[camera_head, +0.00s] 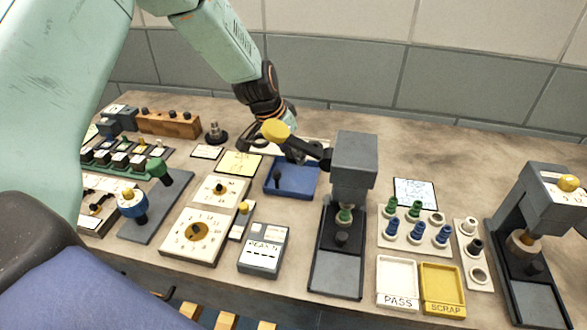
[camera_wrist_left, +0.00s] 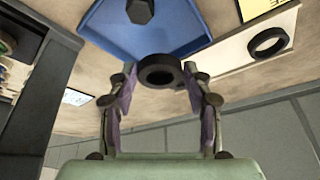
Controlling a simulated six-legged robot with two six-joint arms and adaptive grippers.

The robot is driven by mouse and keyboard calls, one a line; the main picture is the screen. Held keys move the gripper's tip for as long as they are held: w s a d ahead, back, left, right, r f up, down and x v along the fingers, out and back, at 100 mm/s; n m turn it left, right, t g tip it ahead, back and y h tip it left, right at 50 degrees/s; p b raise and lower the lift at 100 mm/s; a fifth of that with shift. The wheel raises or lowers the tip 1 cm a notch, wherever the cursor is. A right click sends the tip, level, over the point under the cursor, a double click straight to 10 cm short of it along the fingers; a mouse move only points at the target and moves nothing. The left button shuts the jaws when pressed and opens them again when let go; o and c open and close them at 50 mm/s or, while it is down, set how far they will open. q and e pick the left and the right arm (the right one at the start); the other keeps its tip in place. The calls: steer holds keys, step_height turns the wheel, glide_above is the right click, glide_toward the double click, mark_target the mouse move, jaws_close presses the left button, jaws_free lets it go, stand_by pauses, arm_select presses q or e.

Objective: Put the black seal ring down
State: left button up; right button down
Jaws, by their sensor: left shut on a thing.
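My left gripper (camera_head: 290,152) reaches down from the back, just behind the blue tray (camera_head: 305,191). In the left wrist view the gripper (camera_wrist_left: 160,88) is shut on a black seal ring (camera_wrist_left: 159,71), held between its fingertips. The blue tray (camera_wrist_left: 190,38) lies beyond the ring in that view, with a dark knob-like piece (camera_wrist_left: 140,10) in it. A second black ring (camera_wrist_left: 268,42) lies on a pale board (camera_wrist_left: 230,57) to the right. The held ring cannot be made out in the head view. My right gripper is not in view.
A grey press (camera_head: 354,160) with a yellow-ended lever (camera_head: 275,131) stands close to the gripper's right. A yellow card (camera_head: 238,162) lies left of the tray. PASS (camera_head: 397,302) and SCRAP (camera_head: 442,309) trays are at the front right. Bare bench lies behind the press.

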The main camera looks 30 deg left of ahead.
mark_target(288, 161)
arm_select(q)
steer(key=shift+x, duration=1.05)
steer(key=shift+s+f+b, duration=0.15)
steer(key=shift+f+b, duration=0.1)
steer(key=shift+f, duration=0.3)
steer(key=shift+s+f+b, duration=0.2)
steer(key=shift+f+b, duration=0.05)
steer(key=shift+f, duration=0.35)
steer(key=shift+s+f, duration=0.15)
steer(key=shift+f, duration=0.2)
steer(key=shift+w+a+f, duration=0.1)
steer(key=shift+w+f, duration=0.05)
steer(key=shift+w, duration=0.1)
steer(key=shift+f, duration=0.15)
steer(key=o, duration=0.9)
steer(key=shift+s, duration=0.15)
steer(key=shift+o, duration=0.6)
steer(key=shift+w, duration=0.2)
